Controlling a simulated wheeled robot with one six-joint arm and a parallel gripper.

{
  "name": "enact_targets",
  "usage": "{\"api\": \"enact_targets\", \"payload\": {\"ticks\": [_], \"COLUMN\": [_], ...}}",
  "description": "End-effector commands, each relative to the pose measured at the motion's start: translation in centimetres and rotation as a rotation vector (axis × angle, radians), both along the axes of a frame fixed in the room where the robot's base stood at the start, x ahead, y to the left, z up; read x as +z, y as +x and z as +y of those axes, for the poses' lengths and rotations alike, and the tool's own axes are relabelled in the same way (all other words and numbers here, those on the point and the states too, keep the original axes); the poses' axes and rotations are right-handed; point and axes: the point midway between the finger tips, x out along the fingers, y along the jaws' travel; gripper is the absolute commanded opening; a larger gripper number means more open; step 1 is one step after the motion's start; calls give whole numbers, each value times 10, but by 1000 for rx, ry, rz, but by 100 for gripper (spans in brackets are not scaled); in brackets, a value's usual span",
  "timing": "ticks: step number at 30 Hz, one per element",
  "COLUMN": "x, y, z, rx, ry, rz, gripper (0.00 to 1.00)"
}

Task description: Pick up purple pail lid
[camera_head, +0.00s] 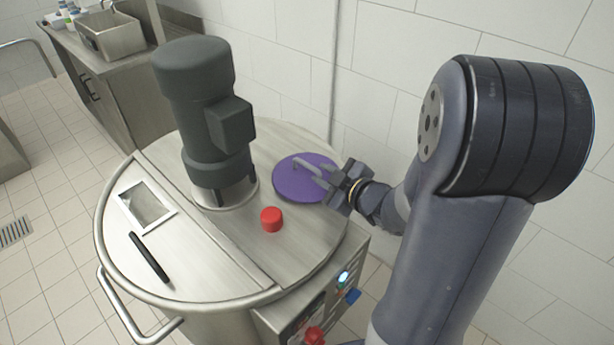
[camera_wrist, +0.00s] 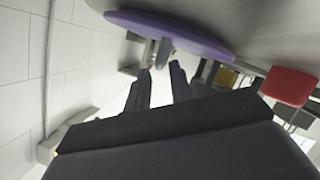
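The purple pail lid (camera_head: 290,187) lies flat on top of the round steel machine, near its back right edge. A grey handle (camera_head: 301,163) stands up from it. My gripper (camera_head: 326,174) is over the right part of the lid, its fingers pointing left toward the handle. In the wrist view the lid (camera_wrist: 175,35) shows edge-on at the top. The two fingers of my gripper (camera_wrist: 160,70) are apart, with the handle (camera_wrist: 164,48) just beyond the gap between their tips. I cannot tell whether a finger touches the handle.
The steel machine top (camera_head: 220,262) carries a dark grey motor (camera_head: 200,110) left of the lid and a red cap (camera_head: 271,219) in front. The red cap also shows in the wrist view (camera_wrist: 290,86). A white tiled wall (camera_head: 400,60) stands close behind.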

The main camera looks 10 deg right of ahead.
Motion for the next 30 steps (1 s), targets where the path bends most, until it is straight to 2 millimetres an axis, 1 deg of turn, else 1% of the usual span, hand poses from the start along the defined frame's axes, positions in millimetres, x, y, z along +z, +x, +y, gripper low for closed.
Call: {"api": "enact_targets", "payload": {"ticks": [2,7,10,14,20,28,30], "x": [-1,-6,-10,-13,-13,-13,-13], "y": [6,28,38,44,45,44,44], "z": [4,15,18,21,20,20,20], "rx": [3,4,2,1,0,0,0], "ry": [-1,0,0,-1,-1,-1,-1], "rz": [2,2,1,2,0,0,0], "gripper": [22,22,22,22,22,0,0]}}
